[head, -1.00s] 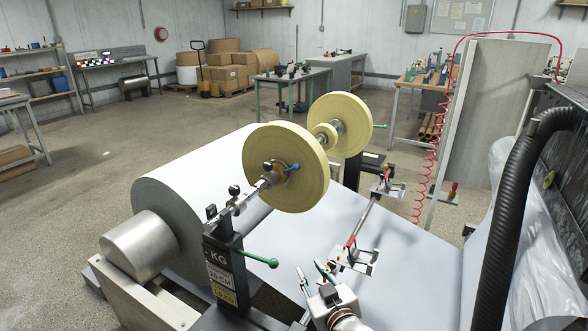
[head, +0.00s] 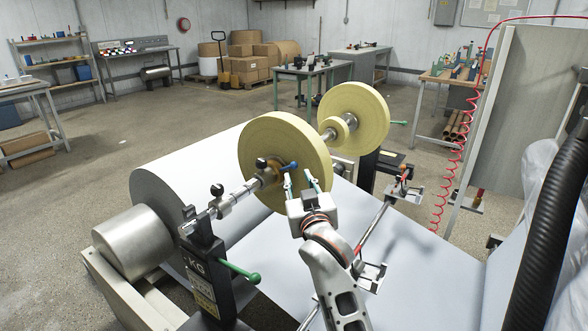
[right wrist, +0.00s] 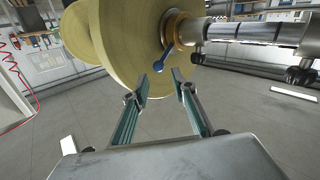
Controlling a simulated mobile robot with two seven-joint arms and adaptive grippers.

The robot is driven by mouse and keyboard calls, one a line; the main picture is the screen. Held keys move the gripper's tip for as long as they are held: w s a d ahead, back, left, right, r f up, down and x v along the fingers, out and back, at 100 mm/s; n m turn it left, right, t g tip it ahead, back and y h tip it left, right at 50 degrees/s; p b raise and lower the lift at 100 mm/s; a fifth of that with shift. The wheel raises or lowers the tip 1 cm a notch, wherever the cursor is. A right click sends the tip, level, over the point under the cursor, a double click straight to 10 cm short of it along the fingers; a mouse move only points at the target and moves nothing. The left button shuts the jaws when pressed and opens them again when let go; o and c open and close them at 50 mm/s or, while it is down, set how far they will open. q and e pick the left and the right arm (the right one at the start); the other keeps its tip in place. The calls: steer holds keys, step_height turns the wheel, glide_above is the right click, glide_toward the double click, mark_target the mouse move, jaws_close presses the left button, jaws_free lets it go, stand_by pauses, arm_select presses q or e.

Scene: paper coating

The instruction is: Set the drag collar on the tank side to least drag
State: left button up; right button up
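A shaft carries two yellow rolls. On the near face of the near roll (head: 262,140) sits a brass-coloured collar (right wrist: 176,28) with a short blue-tipped lever (head: 291,166). In the right wrist view the lever (right wrist: 164,58) hangs tilted down and left from the collar. My right gripper (head: 301,180) is open and empty just below the lever. In the wrist view its fingertips (right wrist: 154,85) stand apart, with the lever tip just beyond the gap between them; I see no contact. I cannot tell which side is the tank side. My left gripper is not in view.
A black post (head: 207,268) with a green handle (head: 240,272) supports the shaft's near end. A large white paper roll (head: 185,180) lies below left. A rod with red parts (head: 374,228) crosses the paper to the right. A black hose (head: 545,220) stands at far right.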

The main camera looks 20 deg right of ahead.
mark_target(294, 167)
steer(key=w, duration=0.4)
steer(key=w+d, duration=0.1)
steer(key=w, duration=0.1)
steer(key=shift+w+b, duration=0.3)
steer(key=shift+b, duration=0.05)
jaws_close()
